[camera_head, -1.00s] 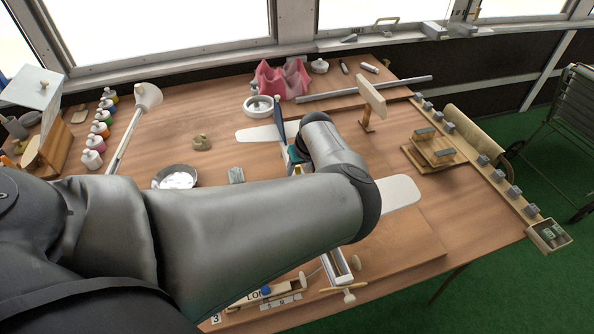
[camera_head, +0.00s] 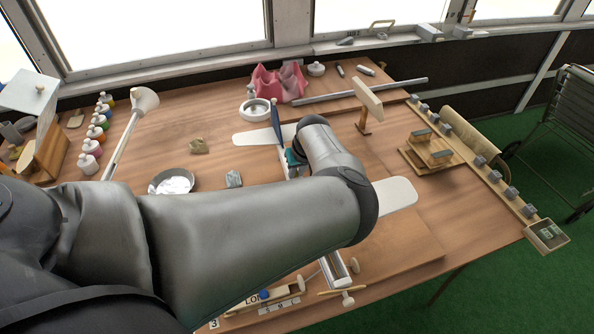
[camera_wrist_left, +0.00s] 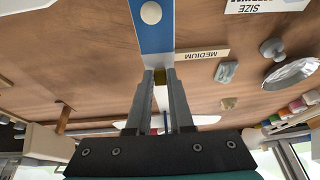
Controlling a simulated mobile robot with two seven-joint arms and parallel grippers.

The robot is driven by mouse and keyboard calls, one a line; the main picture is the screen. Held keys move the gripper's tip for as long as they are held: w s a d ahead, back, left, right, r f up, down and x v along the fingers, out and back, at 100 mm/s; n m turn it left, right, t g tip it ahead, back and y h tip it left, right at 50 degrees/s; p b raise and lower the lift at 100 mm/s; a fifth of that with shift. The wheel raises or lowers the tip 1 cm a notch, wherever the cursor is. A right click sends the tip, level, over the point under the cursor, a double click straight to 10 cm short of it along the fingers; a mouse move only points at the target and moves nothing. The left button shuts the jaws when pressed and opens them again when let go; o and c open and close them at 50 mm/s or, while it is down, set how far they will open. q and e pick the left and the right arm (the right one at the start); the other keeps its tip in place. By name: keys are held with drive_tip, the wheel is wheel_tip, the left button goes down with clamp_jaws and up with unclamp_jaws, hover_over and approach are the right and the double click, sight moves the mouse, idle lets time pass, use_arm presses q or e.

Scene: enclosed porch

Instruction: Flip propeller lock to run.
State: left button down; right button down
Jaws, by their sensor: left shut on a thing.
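A model plane lies across the table in the head view, with a white left wing (camera_head: 256,138), a white right wing (camera_head: 397,194) and a dark blue upright piece (camera_head: 277,120). My left arm covers its middle. In the left wrist view, my left gripper (camera_wrist_left: 159,78) is nearly closed, with a small yellowish piece (camera_wrist_left: 160,75) between its fingertips. A blue strip with a white round knob (camera_wrist_left: 151,12) lies just beyond the tips. My left fingertips are hidden in the head view. I cannot make out which part is the propeller lock or its run mark.
A lamp-like white stand (camera_head: 145,100) and a metal bowl (camera_head: 174,182) stand at left. A wooden T-shaped stand (camera_head: 367,100) and a small wooden rack (camera_head: 430,153) are at right. A labelled tray with a blue knob (camera_head: 264,294) is at the near edge.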

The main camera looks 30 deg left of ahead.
use_arm(q)
drive_tip(key=shift+w+a+f+g+h+b, duration=0.1)
drive_tip(key=shift+w+a+g+h+b, duration=0.15)
drive_tip(key=shift+g+h+b, duration=0.65)
drive_tip(key=shift+h+b, duration=0.2)
drive_tip(key=shift+b, duration=0.1)
drive_tip(key=c, duration=0.8)
unclamp_jaws()
wheel_tip(320, 180, up, 15)
drive_tip(key=s+d+p, duration=0.1)
drive_tip(key=d+p, duration=0.1)
drive_tip(key=p, duration=0.1)
